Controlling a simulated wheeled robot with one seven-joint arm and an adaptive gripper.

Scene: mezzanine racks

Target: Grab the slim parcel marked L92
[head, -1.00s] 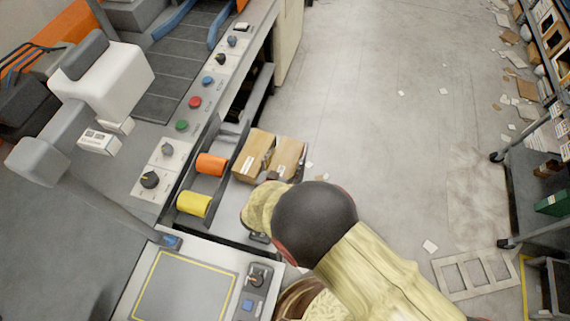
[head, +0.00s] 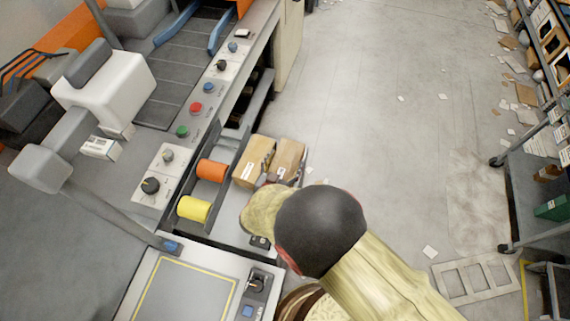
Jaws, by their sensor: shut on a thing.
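Two brown cardboard parcels stand side by side on a grey shelf at the edge of the machine in the head view. The left parcel (head: 253,161) is a little wider, and the right parcel (head: 290,155) is slimmer. No marking can be read on either, so I cannot tell which is L92. My gripper (head: 282,174) reaches in from the near side, largely hidden behind my wrist. One finger shows in the gap between the parcels, the other at the right parcel's near right side. It is shut on the right parcel, which still appears level with its neighbour.
An orange roll (head: 211,169) and a yellow roll (head: 194,208) lie left of the parcels, beside a console with knobs and buttons (head: 196,107). The floor (head: 385,130) to the right is open, with scattered paper. A rack cart (head: 520,190) stands at far right.

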